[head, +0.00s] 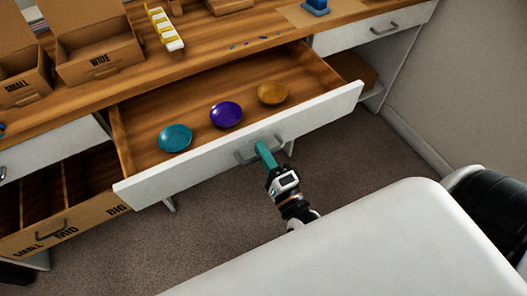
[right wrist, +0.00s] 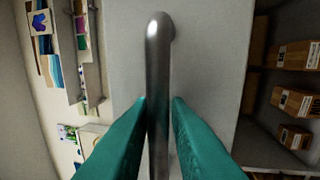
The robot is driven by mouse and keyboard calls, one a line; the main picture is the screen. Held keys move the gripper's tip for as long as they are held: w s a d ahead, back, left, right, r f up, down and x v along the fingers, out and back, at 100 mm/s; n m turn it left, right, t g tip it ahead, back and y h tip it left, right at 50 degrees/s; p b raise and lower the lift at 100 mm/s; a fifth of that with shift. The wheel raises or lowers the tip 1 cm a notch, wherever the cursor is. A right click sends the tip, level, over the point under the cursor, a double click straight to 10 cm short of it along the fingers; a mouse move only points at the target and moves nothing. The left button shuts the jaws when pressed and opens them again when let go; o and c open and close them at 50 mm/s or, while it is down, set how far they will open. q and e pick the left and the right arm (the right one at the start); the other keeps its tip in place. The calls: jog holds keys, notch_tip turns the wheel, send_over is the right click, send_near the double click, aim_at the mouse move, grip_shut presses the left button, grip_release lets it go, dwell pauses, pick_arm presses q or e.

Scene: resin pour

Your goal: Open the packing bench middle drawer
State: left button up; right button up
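The packing bench middle drawer (head: 190,171) is pulled well out, its white front standing away from the bench. My right gripper (head: 263,148) is at the grey bar handle (head: 243,157) on the drawer front. In the right wrist view, its teal fingers lie close along both sides of the metal handle (right wrist: 158,60), shut on it. My left gripper is not in view.
Cardboard boxes marked SMALL (head: 22,88) and WIDE (head: 98,62) stand on the wooden benchtop (head: 215,55). A lower-left drawer (head: 65,232) is also out. Another white drawer (head: 370,30) is at the right. Carpet (head: 400,160) is clear right of the open drawer.

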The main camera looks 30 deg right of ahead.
jog(key=shift+o, duration=1)
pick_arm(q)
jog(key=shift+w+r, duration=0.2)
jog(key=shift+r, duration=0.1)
pick_arm(e)
jog(key=s+f, duration=0.2)
jog(key=s, duration=0.9)
jog(key=shift+s+d, duration=0.25)
jog(key=shift+s, duration=0.15)
jog(key=shift+f, duration=0.1)
